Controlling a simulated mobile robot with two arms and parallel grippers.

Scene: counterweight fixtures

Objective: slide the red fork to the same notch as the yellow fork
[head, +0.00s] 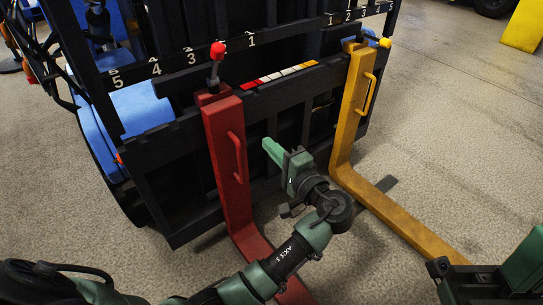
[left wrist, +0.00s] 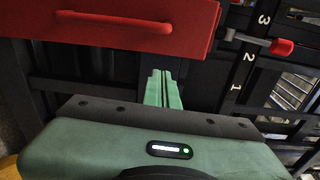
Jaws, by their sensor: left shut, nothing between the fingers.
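The red fork (head: 224,150) hangs upright on the black carriage, left of centre, with a side handle and a red-knobbed lever (head: 217,52) standing up between the 3 and 1 marks. In the left wrist view the red fork (left wrist: 120,35) lies across the top, its lever near the 2. The yellow fork (head: 350,110) hangs at the right, its yellow-knobbed lever (head: 384,42) tipped over sideways; its exact notch is unclear. My left gripper (head: 270,147) is shut and empty, just right of the red fork's shank and apart from its handle; its closed fingers (left wrist: 162,88) show.
The black carriage's numbered top bar (head: 185,62) runs across the back, with a red, yellow and white strip (head: 280,75) at its middle. Open floor (head: 460,130) lies to the right. A yellow block (head: 523,27) stands far right. Part of my right arm shows at the bottom right.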

